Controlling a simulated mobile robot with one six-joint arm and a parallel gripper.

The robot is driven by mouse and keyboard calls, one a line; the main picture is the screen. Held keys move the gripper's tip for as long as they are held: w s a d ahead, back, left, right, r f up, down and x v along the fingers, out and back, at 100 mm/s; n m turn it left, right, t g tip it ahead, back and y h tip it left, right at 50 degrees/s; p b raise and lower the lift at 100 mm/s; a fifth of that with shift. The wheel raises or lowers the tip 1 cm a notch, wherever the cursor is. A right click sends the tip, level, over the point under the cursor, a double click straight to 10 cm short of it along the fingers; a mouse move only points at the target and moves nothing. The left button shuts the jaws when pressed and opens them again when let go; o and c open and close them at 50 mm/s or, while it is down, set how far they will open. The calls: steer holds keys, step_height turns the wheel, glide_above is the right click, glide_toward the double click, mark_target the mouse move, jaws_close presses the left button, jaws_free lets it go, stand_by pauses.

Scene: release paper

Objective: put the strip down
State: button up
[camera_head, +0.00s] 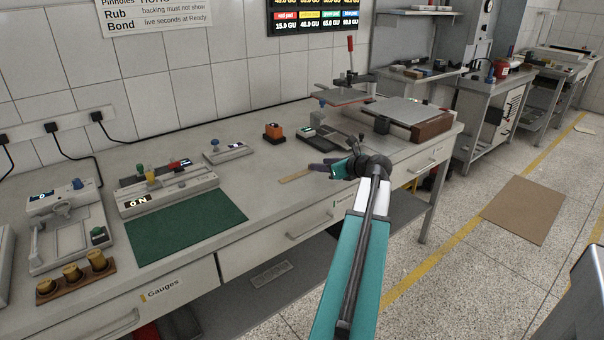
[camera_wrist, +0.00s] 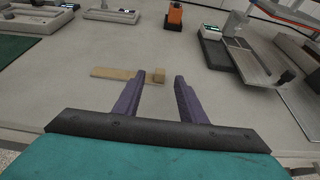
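A flat tan strip (camera_head: 295,177) lies on the grey counter, just left of my gripper in the head view.
A green mat (camera_head: 186,229) and a gauge unit (camera_head: 165,190) are to the left. An orange block (camera_head: 273,132) and a small device (camera_head: 306,132) stand behind. A press with a plate (camera_head: 410,110) is at the right. Counter around the strip is clear.

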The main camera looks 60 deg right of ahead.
mark_target(315, 172)
stand_by(0.3)
steer(key=shift+x, duration=2.65)
steer(key=shift+s+f, duration=0.1)
steer(key=shift+c, duration=0.5)
jaws_close()
